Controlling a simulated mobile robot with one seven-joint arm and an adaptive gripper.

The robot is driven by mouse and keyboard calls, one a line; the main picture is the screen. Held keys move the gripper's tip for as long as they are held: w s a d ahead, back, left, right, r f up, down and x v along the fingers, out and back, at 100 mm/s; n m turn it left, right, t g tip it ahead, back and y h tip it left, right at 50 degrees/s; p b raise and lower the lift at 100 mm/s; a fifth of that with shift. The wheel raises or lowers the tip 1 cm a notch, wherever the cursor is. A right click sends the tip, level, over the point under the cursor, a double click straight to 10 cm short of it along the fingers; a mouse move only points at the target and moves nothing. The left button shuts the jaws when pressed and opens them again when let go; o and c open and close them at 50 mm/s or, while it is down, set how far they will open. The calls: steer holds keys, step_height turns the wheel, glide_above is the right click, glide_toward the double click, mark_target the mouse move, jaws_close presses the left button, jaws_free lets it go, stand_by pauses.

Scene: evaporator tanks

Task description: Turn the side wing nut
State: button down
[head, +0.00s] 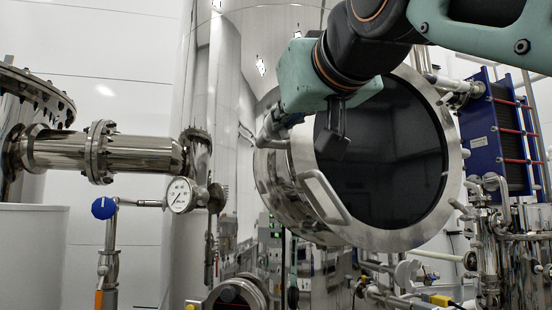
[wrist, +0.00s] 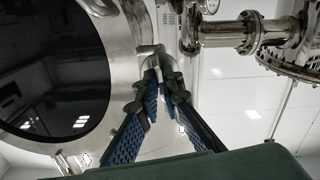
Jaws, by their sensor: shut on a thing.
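The side wing nut (wrist: 149,50) is a small bare-metal piece at the rim of the round tank door, just beyond my fingertips in the wrist view. My gripper (wrist: 163,74) has blue textured finger pads with dark tips, and these tips are closed around the nut's near part. The tips cover much of the nut, so its exact angle is hard to tell. In the head view my teal gripper body (head: 300,78) is at the upper left of the door, hiding most of the nut. The door's dark round window (head: 385,165) is to the right of it.
A curved door handle (head: 325,198) stands out below my gripper. A steel flanged pipe (head: 125,152), a pressure gauge (head: 180,195) and a blue knob (head: 104,208) are at the left. A blue plate exchanger (head: 497,130) stands at the right. Pipes crowd the area below the door.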

steer(key=shift+n, duration=1.2)
steer(key=shift+n, duration=1.1)
steer(key=shift+n+p, duration=0.3)
steer(key=shift+n, duration=0.9)
